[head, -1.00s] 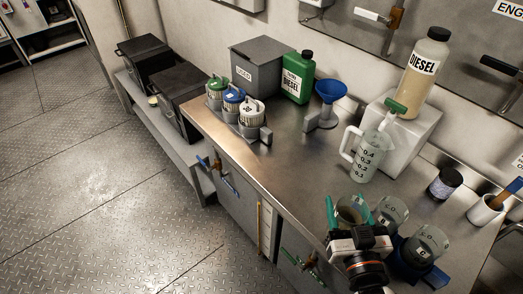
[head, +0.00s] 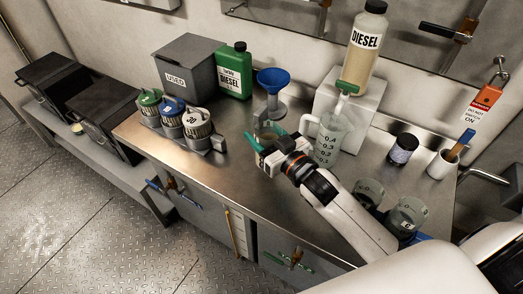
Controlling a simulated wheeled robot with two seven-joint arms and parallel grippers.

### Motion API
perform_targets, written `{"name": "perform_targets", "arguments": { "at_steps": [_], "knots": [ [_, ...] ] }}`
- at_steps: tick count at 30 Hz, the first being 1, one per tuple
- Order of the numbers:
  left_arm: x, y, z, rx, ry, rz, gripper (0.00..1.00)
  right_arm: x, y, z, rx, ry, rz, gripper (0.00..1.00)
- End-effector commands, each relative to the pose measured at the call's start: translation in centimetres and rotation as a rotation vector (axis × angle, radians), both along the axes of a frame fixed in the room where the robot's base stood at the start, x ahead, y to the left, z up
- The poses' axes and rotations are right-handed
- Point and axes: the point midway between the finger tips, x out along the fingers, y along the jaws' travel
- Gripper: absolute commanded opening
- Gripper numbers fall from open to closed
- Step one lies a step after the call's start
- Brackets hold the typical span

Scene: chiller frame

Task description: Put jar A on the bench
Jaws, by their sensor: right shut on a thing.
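My right gripper (head: 264,146) has its green fingers on either side of a small clear jar (head: 268,131), taken as jar A though its letter is not readable. The gripper and my wrist hide much of the jar. It is upright over the middle of the steel bench (head: 225,172), in front of the blue funnel (head: 273,78) and its stand. I cannot tell whether its base touches the bench. Two more clear jars, a nearer one (head: 408,213) and a farther one (head: 368,192), stand in a blue holder, partly behind my arm. My left gripper is out of view.
A measuring jug (head: 329,140) stands close right of my gripper, before a white block with a diesel bottle (head: 364,50). A dark-lidded pot (head: 402,149) stands further right. Filters (head: 172,118) in a grey rack stand left. Bench space between rack and gripper is clear.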

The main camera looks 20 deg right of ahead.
Motion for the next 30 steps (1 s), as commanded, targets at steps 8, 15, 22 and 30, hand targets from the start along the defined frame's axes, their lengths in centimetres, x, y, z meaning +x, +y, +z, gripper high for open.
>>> {"name": "perform_targets", "arguments": {
  "at_steps": [8, 15, 22, 30],
  "knots": [
    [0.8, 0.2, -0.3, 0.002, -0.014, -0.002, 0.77, 0.0, 0.0, -3.3, 0.0, -0.001, -0.001, 0.26],
    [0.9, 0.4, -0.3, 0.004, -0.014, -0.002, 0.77, 0.0, 0.0, -4.4, 0.0, -0.004, 0.0, 0.26],
    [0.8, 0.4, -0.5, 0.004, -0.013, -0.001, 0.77, 0.0, 0.0, -4.7, 0.001, -0.003, 0.0, 0.26],
    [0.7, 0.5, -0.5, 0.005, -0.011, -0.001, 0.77, -0.1, 0.0, -4.7, 0.0, -0.001, 0.0, 0.77]
  ]
}}
